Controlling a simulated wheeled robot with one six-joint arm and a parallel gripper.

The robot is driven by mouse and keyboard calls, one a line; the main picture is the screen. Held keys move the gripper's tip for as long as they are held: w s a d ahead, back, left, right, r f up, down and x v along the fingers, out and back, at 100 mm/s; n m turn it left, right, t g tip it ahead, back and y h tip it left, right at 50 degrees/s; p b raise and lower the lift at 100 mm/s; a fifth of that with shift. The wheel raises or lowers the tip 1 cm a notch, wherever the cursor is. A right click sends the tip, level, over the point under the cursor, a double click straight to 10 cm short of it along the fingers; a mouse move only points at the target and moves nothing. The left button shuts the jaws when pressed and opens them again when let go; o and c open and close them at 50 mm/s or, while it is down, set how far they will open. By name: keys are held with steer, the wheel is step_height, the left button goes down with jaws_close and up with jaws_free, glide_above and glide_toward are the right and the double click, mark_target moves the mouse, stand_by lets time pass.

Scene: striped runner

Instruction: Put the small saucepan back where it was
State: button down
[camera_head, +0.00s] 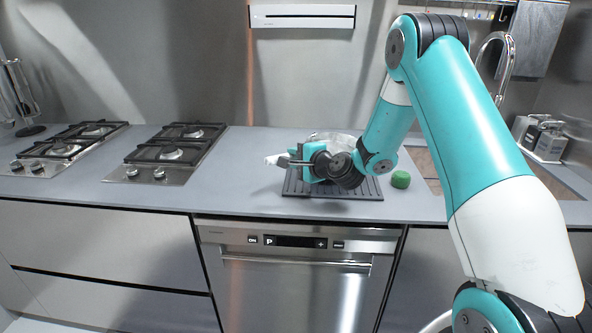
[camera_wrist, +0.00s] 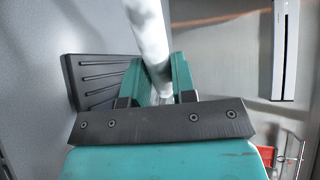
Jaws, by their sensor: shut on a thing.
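The small saucepan shows only in part in the head view: a pale, shiny rounded piece (camera_head: 334,138) behind my gripper, and a whitish end sticking out to its left. My gripper (camera_head: 292,163) is above the left part of the dark striped runner (camera_head: 330,192). In the wrist view a long whitish bar, seemingly the saucepan's handle (camera_wrist: 150,38), runs between the teal fingers of my gripper (camera_wrist: 160,72), which are shut on it. The runner also shows in the wrist view (camera_wrist: 92,80). Whether the pan touches the runner or counter is hidden.
A green round object (camera_head: 400,179) stands just right of the runner. Two gas hobs (camera_head: 170,153) (camera_head: 68,147) are on the left of the grey counter (camera_head: 243,165). A sink with a tall tap (camera_head: 508,65) is at the right. The counter between hob and runner is clear.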

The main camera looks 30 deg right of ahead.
steer(key=shift+f, duration=1.75)
steer(key=shift+f, duration=0.15)
steer(key=c, duration=0.9)
jaws_free()
steer(key=shift+c, duration=0.2)
